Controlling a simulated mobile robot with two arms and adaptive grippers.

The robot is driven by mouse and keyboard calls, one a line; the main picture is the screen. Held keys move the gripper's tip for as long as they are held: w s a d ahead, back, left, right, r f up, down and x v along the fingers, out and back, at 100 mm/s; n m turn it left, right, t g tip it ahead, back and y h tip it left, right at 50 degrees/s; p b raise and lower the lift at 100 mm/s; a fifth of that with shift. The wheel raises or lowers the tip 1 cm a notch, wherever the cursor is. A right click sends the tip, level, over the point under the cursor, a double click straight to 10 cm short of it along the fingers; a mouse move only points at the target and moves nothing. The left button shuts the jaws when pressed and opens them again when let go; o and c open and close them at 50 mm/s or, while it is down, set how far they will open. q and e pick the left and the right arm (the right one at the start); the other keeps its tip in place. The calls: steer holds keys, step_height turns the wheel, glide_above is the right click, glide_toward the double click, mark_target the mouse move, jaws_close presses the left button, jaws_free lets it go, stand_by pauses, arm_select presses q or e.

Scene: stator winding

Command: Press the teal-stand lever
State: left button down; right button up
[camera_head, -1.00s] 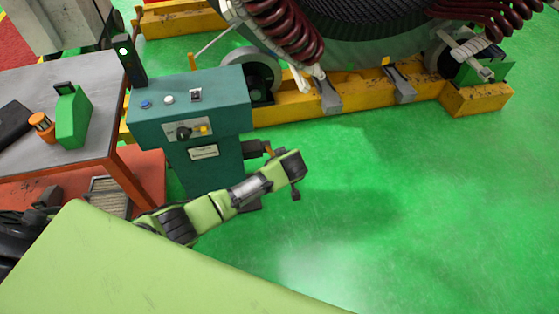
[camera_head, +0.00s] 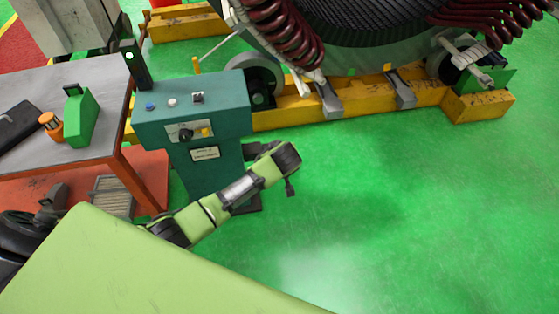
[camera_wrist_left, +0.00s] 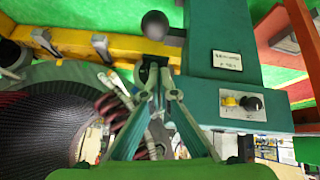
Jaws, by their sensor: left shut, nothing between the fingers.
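The teal stand (camera_head: 192,115) stands at centre-left in the head view, with buttons on its top and a knob panel on its front. In the left wrist view it fills the upper right (camera_wrist_left: 225,55). The lever shows in the left wrist view as a black ball knob (camera_wrist_left: 155,25) on a short stem at the stand's side. My left gripper (camera_wrist_left: 156,68) is shut and empty, its tips close to the knob; I cannot tell if they touch. In the head view my left wrist is beside the stand's right side and hides the lever. My right gripper is not in view.
A grey-topped table (camera_head: 60,95) with a green case (camera_head: 81,116) and an orange item (camera_head: 50,125) stands left of the stand. The large stator (camera_head: 370,30) on a yellow frame (camera_head: 290,108) is behind. Green floor (camera_head: 420,200) is clear on the right.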

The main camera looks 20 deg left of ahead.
arm_select(q)
steer(key=v, duration=0.5)
steer(key=shift+s+f, duration=0.2)
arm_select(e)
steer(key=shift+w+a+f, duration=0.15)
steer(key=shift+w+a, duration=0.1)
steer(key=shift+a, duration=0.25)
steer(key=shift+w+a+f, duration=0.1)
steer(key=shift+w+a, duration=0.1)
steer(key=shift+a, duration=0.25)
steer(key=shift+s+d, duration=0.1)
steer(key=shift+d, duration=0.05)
